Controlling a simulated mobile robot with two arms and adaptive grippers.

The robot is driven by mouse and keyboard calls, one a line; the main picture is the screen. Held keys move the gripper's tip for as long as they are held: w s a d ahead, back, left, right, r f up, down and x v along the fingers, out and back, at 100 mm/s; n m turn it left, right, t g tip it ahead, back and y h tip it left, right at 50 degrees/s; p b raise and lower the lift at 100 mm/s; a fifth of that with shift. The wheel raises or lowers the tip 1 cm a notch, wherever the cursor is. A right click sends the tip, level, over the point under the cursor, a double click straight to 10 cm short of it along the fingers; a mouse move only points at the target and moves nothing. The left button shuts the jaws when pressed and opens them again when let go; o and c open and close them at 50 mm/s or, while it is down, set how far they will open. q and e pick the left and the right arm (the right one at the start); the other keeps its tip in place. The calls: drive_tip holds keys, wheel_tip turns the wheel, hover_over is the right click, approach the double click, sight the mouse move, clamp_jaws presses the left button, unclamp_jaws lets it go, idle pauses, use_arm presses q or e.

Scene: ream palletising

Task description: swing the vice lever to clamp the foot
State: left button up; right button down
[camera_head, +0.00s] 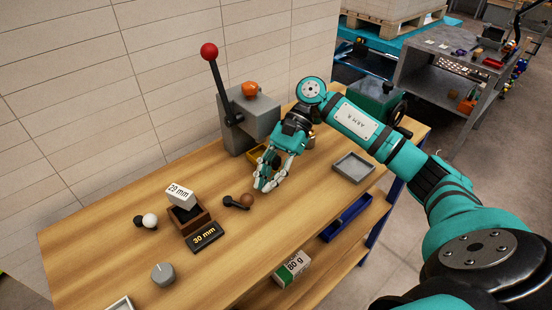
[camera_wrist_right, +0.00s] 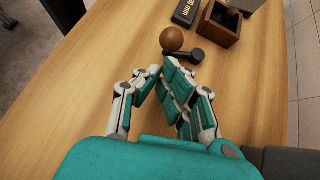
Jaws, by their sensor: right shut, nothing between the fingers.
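A grey block machine (camera_head: 258,112) stands at the back of the wooden bench, with a black lever (camera_head: 222,88) on its left side. The lever points up and leans left, ending in a red ball (camera_head: 209,51). A dark green body (camera_head: 372,97) with a black handle (camera_head: 398,112) stands at the bench's far right corner, partly behind my right arm. I cannot tell which of the two is the vice, and no foot is clearly seen. My right gripper (camera_head: 266,187) is shut and empty above the bench, in front of the grey machine; its fingers also show in the wrist view (camera_wrist_right: 163,80). My left gripper is not in view.
A brown ball with a black handle (camera_head: 239,202) lies just left of my right gripper. Further left are an open wooden box (camera_head: 188,221), a "30 mm" block (camera_head: 205,237) and a grey knob (camera_head: 164,274). A grey tray (camera_head: 353,167) is to the right.

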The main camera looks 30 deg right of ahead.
drive_tip(key=shift+s+a+f, duration=0.15)
drive_tip(key=shift+a+f, duration=0.3)
drive_tip(key=shift+a, duration=0.05)
drive_tip(key=shift+s+f, duration=0.1)
drive_tip(key=shift+s+m+t+b, duration=0.15)
drive_tip(key=shift+m+t+b, duration=0.15)
drive_tip(key=shift+b, duration=0.05)
